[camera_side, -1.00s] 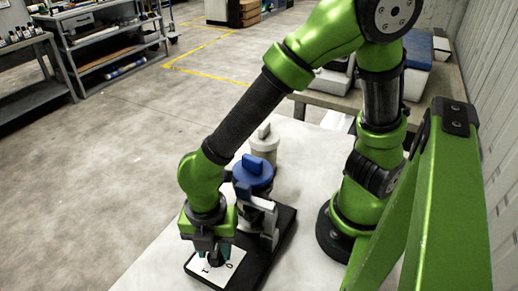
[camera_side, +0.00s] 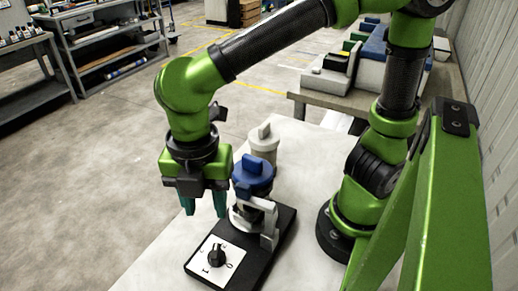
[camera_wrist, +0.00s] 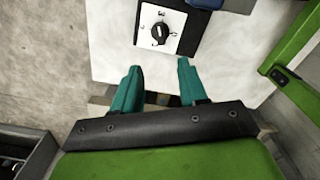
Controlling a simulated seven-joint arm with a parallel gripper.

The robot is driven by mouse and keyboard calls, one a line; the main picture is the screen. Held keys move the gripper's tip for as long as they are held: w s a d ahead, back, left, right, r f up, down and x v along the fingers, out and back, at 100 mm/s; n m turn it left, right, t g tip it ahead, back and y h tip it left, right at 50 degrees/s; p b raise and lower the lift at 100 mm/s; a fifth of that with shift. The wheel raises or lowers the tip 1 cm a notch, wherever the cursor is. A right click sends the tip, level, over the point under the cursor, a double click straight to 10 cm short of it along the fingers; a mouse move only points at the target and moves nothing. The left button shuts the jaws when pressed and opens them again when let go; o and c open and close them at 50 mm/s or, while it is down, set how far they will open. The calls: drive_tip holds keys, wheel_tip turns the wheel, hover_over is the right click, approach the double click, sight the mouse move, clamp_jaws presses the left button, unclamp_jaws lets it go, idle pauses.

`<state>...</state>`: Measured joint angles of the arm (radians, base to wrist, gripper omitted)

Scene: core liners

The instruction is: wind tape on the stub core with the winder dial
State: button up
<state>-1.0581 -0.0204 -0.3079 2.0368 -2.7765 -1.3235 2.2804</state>
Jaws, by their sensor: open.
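The winder dial is a black knob (camera_side: 217,256) on a white marked plate at the front of a black base (camera_side: 262,262). It also shows in the wrist view (camera_wrist: 160,32), ahead of the fingers. Behind it on the base stands the winder with a blue knobbed cap (camera_side: 252,175) and a light grey bracket (camera_side: 270,226). I cannot make out a stub core or tape for certain. My gripper (camera_side: 205,208) is open and empty, with teal fingers pointing down, raised above the table to the left of the winder. The fingers also show apart in the wrist view (camera_wrist: 157,80).
A beige canister with a grey knobbed lid (camera_side: 263,146) stands behind the winder. The white table (camera_side: 150,262) is bare at its front left. A side bench (camera_side: 330,103) with several boxes stands at the back right.

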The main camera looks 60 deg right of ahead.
drive_tip(key=shift+r, duration=1.6)
drive_tip(key=shift+o, duration=0.3)
